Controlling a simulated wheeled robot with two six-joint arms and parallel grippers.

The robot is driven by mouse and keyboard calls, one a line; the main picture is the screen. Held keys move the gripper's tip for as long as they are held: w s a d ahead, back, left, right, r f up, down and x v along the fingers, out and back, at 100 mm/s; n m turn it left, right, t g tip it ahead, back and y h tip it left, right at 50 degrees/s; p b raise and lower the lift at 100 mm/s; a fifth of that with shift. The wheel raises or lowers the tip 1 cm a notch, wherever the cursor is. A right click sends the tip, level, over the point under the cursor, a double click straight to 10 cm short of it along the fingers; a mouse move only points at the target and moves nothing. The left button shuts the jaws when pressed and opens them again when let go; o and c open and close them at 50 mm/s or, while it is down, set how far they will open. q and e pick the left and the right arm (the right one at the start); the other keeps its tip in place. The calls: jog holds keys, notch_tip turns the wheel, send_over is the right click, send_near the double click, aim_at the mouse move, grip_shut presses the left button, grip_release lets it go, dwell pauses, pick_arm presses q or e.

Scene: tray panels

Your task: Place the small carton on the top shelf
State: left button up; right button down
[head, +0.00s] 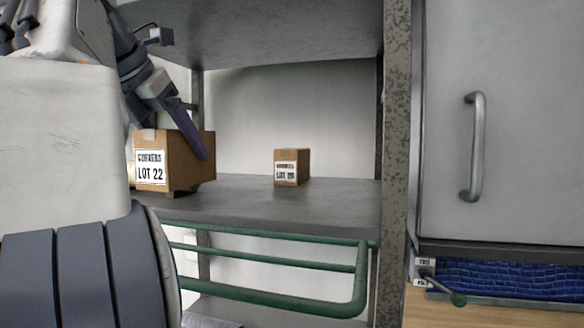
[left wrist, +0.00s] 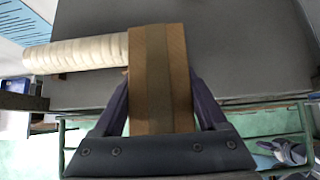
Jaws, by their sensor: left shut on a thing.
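My left gripper (head: 180,140) is shut on a brown carton (head: 176,170) with a white label reading LOT 22. In the left wrist view the carton (left wrist: 160,60) sits between the two purple fingers of the gripper (left wrist: 160,92). The carton is upright at the left front of a grey shelf board (head: 300,205); I cannot tell whether it touches the board. A second, smaller-looking carton (head: 291,167) with a white label stands on the board farther back, apart from the gripper. My right gripper is not in view.
Another shelf board (head: 270,30) hangs above, its underside showing. A speckled post (head: 397,130) bounds the bay at right, beside a grey cabinet door (head: 510,120). Green rails (head: 290,298) run below the board. A pale ribbed cylinder (left wrist: 75,55) lies left of the held carton.

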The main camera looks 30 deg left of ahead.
pick_arm(q)
jog(key=w+a+p, duration=0.1)
jog(key=w, duration=0.3)
jog(key=w+a+f+p, duration=0.1)
jog(key=w+p, duration=0.1)
jog(key=w, duration=0.3)
jog(key=w+a+f+p, duration=0.1)
jog(key=w, duration=0.4)
jog(key=shift+w+a, duration=0.15)
jog(key=shift+a, duration=0.1)
jog(key=shift+f+p, duration=0.4)
jog(key=shift+f, duration=0.35)
jog(key=shift+f, duration=0.15)
jog(key=o, duration=1.6)
jog(key=shift+c, duration=0.2)
